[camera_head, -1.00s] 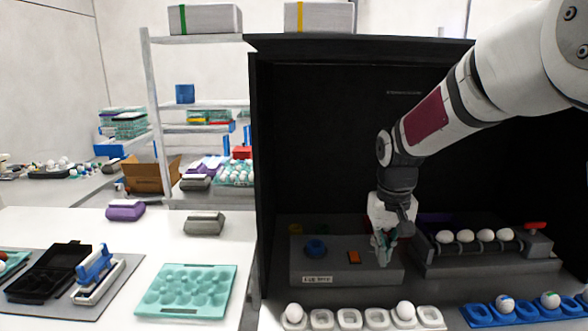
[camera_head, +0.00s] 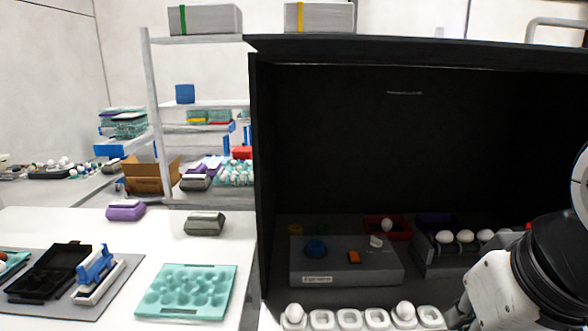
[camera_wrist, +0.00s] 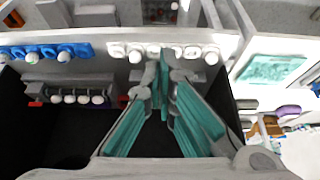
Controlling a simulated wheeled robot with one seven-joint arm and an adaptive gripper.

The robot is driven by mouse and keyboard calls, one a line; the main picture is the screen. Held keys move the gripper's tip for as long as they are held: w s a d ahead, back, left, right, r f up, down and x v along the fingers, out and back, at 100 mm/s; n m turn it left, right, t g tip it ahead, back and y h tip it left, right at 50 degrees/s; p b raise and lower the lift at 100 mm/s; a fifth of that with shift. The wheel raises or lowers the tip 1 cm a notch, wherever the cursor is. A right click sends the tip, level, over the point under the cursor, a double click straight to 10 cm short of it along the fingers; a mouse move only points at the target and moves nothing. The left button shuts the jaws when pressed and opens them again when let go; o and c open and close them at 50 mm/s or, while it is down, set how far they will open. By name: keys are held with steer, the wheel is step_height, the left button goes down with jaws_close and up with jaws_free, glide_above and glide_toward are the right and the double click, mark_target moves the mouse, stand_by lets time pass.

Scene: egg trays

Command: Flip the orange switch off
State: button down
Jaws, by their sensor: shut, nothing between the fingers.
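The orange switch (camera_head: 354,257) sits on the top of a grey control box (camera_head: 340,274) inside the dark booth, in the head view. It is small, and I cannot tell its position. A blue round knob (camera_head: 315,247) is to its left and a small white part (camera_head: 376,241) to its right. My gripper is out of the head view; my arm's wrist part is at the lower right, well apart from the switch. In the wrist view my gripper (camera_wrist: 166,68) has its teal fingers together, with nothing held. I cannot make out the switch there.
A white egg rack (camera_head: 349,318) stands in front of the control box. A machine with a row of eggs (camera_head: 423,257) is to its right, and a red tray (camera_head: 372,224) with an egg is behind. The booth's left wall (camera_head: 258,180) stands beside the white table.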

steer(key=shift+s+f, duration=0.15)
steer(key=shift+s, duration=0.2)
